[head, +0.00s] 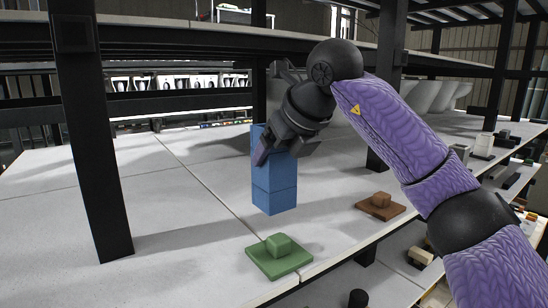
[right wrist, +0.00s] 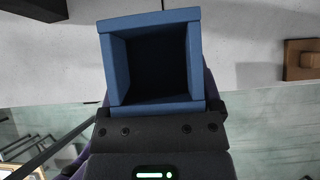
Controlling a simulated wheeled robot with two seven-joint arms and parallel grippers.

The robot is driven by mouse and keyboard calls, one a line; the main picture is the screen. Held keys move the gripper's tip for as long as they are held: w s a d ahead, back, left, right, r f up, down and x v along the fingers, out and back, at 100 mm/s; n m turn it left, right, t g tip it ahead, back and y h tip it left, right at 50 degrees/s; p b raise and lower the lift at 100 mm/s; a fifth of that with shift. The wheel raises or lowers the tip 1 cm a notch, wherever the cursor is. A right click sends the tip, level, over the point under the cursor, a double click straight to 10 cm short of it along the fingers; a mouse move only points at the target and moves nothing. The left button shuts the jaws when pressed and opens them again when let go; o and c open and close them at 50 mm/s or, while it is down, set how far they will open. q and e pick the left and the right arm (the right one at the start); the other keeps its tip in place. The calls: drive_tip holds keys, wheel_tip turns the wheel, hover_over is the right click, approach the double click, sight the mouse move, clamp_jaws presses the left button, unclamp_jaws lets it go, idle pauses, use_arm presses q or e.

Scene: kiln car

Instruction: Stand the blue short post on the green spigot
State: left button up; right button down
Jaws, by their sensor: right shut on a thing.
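The blue short post (head: 274,190) is a square, hollow block, held upright in my right gripper (head: 280,150). The gripper is shut on its upper part. In the right wrist view the post (right wrist: 194,65) shows its open end, with a dark inside. The green spigot (head: 278,246) is a small block on a square green base, on the pale slab near its front edge. In the head view the post's lower end is just above the spigot in the picture, with a gap between them. The green spigot does not show in the right wrist view. My left gripper is not in view.
A brown spigot (head: 381,200) on its own base stands to the right near the slab edge; it also shows in the right wrist view (right wrist: 309,60). A black upright (head: 92,150) stands at the left. Pale slab (head: 190,245) lies clear left of the green spigot.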

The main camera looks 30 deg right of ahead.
sight(283, 181)
drive_tip(key=s, duration=0.2)
drive_tip(key=shift+s+r, duration=0.35)
drive_tip(key=shift+r, duration=0.05)
drive_tip(key=shift+w+f, duration=0.15)
drive_tip(key=shift+w, duration=0.3)
drive_tip(key=shift+w+f, duration=0.2)
drive_tip(key=shift+f, duration=0.1)
drive_tip(key=shift+s+f+b, duration=0.3)
drive_tip(key=shift+f+b, duration=0.25)
drive_tip(key=shift+b, duration=0.2)
drive_tip(key=shift+f+b, duration=0.7)
drive_tip(key=shift+f, duration=0.15)
drive_tip(key=shift+w+f+b, duration=0.15)
drive_tip(key=shift+f+b, duration=0.3)
drive_tip(key=shift+f, duration=0.15)
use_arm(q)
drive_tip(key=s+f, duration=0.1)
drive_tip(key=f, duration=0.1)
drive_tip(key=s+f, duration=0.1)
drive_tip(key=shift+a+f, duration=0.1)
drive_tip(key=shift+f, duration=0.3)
